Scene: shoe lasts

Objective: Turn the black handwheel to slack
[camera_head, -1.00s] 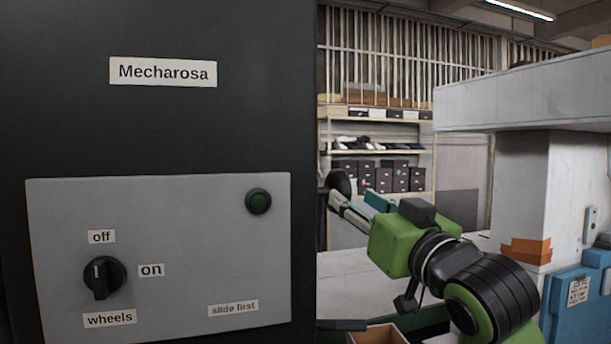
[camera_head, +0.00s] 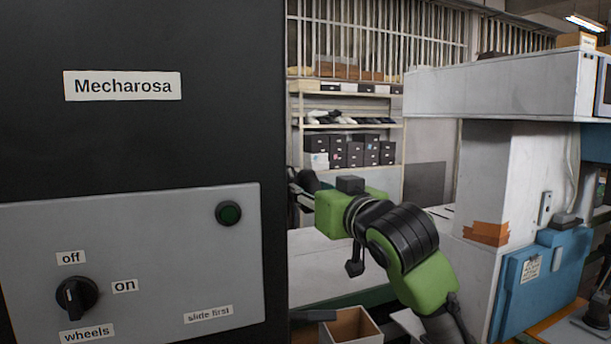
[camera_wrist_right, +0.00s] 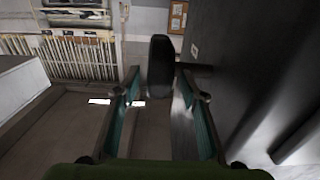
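The black handwheel (camera_wrist_right: 160,68) shows as a dark rounded disc, seen nearly edge-on, in the right wrist view. In the head view it is a small dark shape (camera_head: 308,180) by the edge of the black machine cabinet, just beyond the green wrist. My right gripper (camera_wrist_right: 159,92) is open, with its two fingers on either side of the handwheel in the wrist picture. I cannot tell whether they touch it. In the head view the fingers are mostly hidden by the wrist and cabinet edge. My left gripper is not in view.
An open box (camera_head: 352,326) lies below my right arm. A white machine (camera_head: 500,85) with a blue housing (camera_head: 540,280) stands right.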

